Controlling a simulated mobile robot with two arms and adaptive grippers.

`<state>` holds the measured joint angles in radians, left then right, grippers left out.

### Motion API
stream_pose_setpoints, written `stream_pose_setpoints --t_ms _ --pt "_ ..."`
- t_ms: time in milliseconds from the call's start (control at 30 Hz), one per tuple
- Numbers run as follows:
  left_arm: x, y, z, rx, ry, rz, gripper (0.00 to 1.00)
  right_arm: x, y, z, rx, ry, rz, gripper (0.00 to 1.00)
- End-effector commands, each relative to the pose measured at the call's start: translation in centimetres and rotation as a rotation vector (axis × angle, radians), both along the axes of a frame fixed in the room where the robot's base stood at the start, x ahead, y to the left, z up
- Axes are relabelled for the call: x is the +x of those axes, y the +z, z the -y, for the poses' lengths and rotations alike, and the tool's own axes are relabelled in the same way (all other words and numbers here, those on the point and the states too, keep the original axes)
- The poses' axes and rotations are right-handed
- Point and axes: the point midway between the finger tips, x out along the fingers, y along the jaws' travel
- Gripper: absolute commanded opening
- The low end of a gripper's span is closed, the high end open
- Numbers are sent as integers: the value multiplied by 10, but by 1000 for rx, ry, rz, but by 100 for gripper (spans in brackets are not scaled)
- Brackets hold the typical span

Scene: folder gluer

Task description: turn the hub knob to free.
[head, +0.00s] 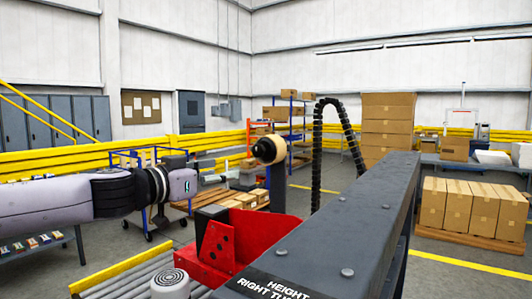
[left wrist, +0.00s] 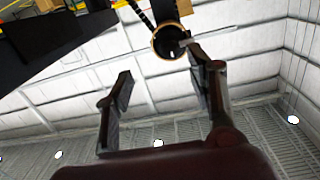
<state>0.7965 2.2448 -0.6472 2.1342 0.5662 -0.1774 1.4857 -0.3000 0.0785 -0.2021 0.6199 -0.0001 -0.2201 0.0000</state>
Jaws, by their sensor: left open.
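A black round knob (head: 264,151) sits at the end of a tan wheel (head: 278,148) on a dark upright post; I take it for the hub knob. In the left wrist view the knob (left wrist: 167,42) shows at the top, beyond the fingertips. My left gripper (head: 226,168) is open and empty, a short way left of the knob, and looks apart from it. In the left wrist view its two fingers (left wrist: 160,62) are spread wide. The knob's marking is too small to read. My right gripper is not seen.
A dark grey machine beam (head: 345,230) runs along the right front. A red bracket (head: 210,250) stands below the gripper, beside rollers (head: 125,282) and a round grey cap (head: 170,283). A black cable chain (head: 318,145) arches behind the knob. Boxes (head: 470,208) stand at right.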

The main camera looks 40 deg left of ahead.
Motion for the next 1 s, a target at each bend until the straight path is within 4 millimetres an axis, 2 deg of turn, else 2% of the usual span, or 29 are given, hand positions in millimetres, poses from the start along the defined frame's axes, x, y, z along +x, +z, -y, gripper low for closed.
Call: stream_pose_setpoints --t_ms 33,100,267,467,700,1000 --pt "-12 11 -4 -9 16 16 51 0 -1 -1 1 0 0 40" --pt "-22 20 -6 -27 25 29 51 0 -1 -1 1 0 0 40" --pt "-26 28 -8 -45 32 41 51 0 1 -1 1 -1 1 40" --pt "1 28 -10 -49 30 39 51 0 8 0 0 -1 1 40" --pt "49 29 -16 -46 31 37 51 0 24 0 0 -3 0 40" --pt "90 28 -21 -44 34 37 51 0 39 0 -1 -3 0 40"
